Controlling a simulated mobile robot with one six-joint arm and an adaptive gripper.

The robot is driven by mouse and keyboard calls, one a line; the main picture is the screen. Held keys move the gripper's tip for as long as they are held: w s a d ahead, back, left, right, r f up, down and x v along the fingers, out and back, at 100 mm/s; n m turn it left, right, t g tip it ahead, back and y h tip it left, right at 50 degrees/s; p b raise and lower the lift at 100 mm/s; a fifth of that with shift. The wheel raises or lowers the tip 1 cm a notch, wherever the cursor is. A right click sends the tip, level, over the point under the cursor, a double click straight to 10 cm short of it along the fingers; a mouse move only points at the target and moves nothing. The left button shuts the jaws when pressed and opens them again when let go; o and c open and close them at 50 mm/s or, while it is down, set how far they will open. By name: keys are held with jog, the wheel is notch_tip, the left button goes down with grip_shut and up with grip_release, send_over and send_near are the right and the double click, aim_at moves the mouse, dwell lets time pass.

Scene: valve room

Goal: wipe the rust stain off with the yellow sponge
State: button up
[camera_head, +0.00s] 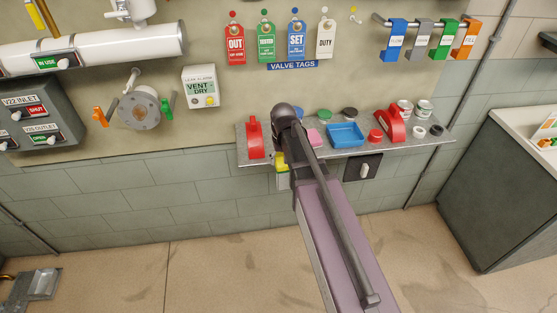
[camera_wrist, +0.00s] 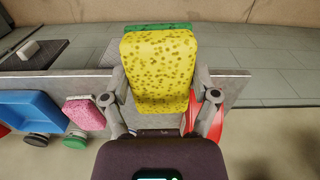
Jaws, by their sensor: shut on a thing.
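The yellow sponge (camera_wrist: 158,75), speckled with darker pores and with a green layer at its far edge, fills the middle of the wrist view. My gripper (camera_wrist: 161,88) is shut on it, with one finger at each side. In the head view a small yellow part of the sponge (camera_head: 281,160) shows beside my arm, at the shelf; my arm hides the rest and the gripper. A brownish patch (camera_head: 140,112) shows on the face of the round grey flange (camera_head: 138,94) on the wall at left. I cannot tell for certain that it is the rust stain.
The grey shelf (camera_head: 245,129) holds a red thing (camera_head: 254,137), a blue tray (camera_head: 345,135), a pink block (camera_wrist: 84,114), and several tins and lids. Orange and green handles (camera_head: 99,117) flank the flange. The leak alarm box (camera_head: 200,87) is right of it.

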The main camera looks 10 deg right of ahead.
jog(key=shift+o, duration=0.3)
jog(key=shift+c, duration=1.2)
jog(key=shift+f+b, duration=0.9)
jog(key=shift+f, duration=0.05)
jog(key=shift+r, duration=0.1)
